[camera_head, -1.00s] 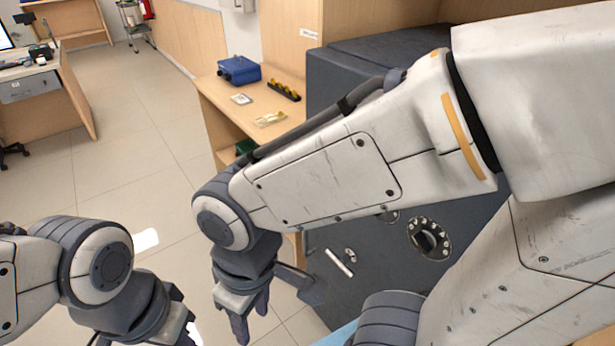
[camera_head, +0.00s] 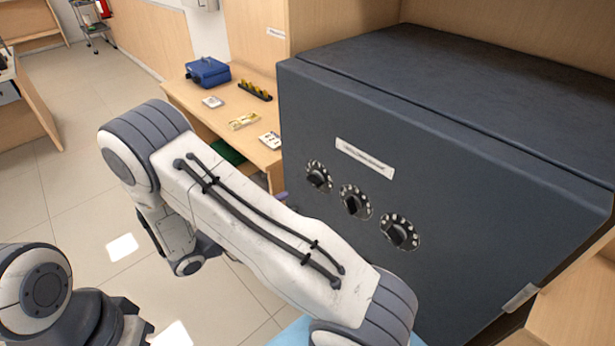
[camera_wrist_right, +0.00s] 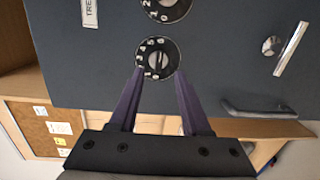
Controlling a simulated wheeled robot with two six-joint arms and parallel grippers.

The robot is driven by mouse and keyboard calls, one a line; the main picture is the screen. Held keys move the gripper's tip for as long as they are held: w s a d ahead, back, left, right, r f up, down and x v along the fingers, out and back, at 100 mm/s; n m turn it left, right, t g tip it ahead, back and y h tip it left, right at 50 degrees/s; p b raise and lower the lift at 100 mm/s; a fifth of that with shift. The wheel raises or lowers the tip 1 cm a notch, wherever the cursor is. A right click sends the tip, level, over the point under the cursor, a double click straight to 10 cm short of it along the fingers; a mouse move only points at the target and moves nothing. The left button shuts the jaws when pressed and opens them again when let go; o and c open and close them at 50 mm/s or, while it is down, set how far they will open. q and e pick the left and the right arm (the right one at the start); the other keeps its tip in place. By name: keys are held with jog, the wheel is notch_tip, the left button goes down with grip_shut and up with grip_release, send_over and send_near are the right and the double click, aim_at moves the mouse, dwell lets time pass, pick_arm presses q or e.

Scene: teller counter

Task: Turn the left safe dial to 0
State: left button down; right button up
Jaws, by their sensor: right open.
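The dark grey safe (camera_head: 450,190) carries a row of three round black dials. The left dial (camera_head: 319,176) is nearest the safe's left edge, then the middle dial (camera_head: 355,202) and the right dial (camera_head: 400,232). In the right wrist view the left dial (camera_wrist_right: 157,60) sits just beyond and between the purple fingertips of my open, empty right gripper (camera_wrist_right: 160,74). In the head view my right forearm hides most of that gripper; a bit of purple shows beside the safe. My left gripper (camera_head: 130,325) is low at the left, partly cut off, away from the safe.
A label (camera_head: 365,158) is above the dials. The wrist view also shows a bar handle (camera_wrist_right: 292,48) on the safe door. A wooden counter (camera_head: 185,95) left of the safe holds a blue box (camera_head: 208,72) and small items. Open floor lies to the left.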

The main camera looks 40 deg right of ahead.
aim_at(311, 183)
jog(key=shift+t+h, duration=0.4)
jog(key=d+p, duration=0.1)
jog(key=d, duration=0.2)
jog(key=w+d+p, duration=0.1)
jog(key=d, duration=0.2)
jog(key=w+d+p, duration=0.1)
jog(key=d, duration=0.3)
jog(key=shift+f, duration=0.4)
jog(key=shift+w+d+f+p, duration=0.1)
jog(key=shift+d+p, duration=0.3)
jog(key=shift+d, duration=0.25)
grip_shut()
